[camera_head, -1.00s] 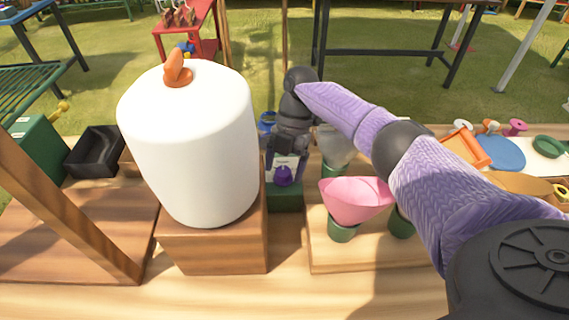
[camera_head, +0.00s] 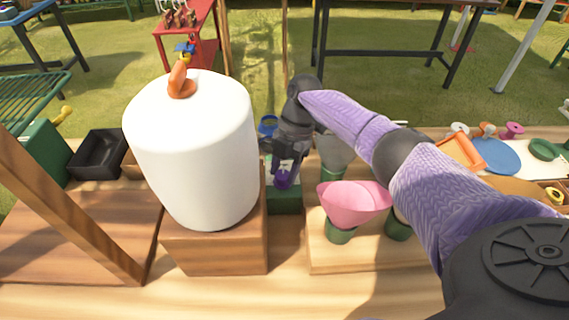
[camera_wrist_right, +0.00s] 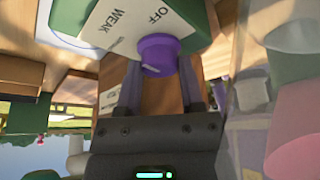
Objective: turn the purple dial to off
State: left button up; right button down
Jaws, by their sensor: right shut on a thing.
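The purple dial (camera_head: 283,180) sits on the front of a small green box (camera_head: 284,203) behind the wooden block. In the right wrist view the dial (camera_wrist_right: 158,55) stands out from a white label (camera_wrist_right: 120,27) that reads "OFF" and a second word. A pale mark shows on the dial's near edge. My right gripper (camera_wrist_right: 158,70) is shut on the dial, one finger on each side of it. In the head view this gripper (camera_head: 283,172) reaches down to the dial from above and partly covers the label. My left gripper is not in view.
A large white cylinder (camera_head: 195,150) with an orange knob stands on a wooden block (camera_head: 213,248) left of the dial. A pink funnel-like cup (camera_head: 352,203) in a green pot and a clear cup (camera_head: 335,155) stand close on the right. A wooden post (camera_head: 70,210) crosses the left.

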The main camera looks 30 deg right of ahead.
jog(key=m+p, duration=0.1)
jog(key=m+t+p, duration=0.1)
jog(key=m+p, duration=0.1)
jog(key=m+t+p, duration=0.1)
jog(key=m+p, duration=0.1)
jog(key=shift+s+r, duration=0.15)
jog(key=shift+r, duration=0.15)
jog(key=m+t+p, duration=0.1)
jog(key=m+p, duration=0.1)
jog(key=shift+m+p, duration=0.35)
jog(key=shift+m, duration=0.05)
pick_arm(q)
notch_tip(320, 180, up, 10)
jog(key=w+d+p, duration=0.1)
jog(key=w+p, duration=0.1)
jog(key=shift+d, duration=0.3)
pick_arm(e)
jog(key=shift+f+m+t, duration=0.2)
jog(key=shift+m+t, duration=0.3)
jog(key=shift+m, duration=0.8)
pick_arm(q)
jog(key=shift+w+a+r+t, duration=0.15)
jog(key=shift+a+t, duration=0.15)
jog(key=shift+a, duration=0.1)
pick_arm(e)
jog(key=shift+s, duration=0.1)
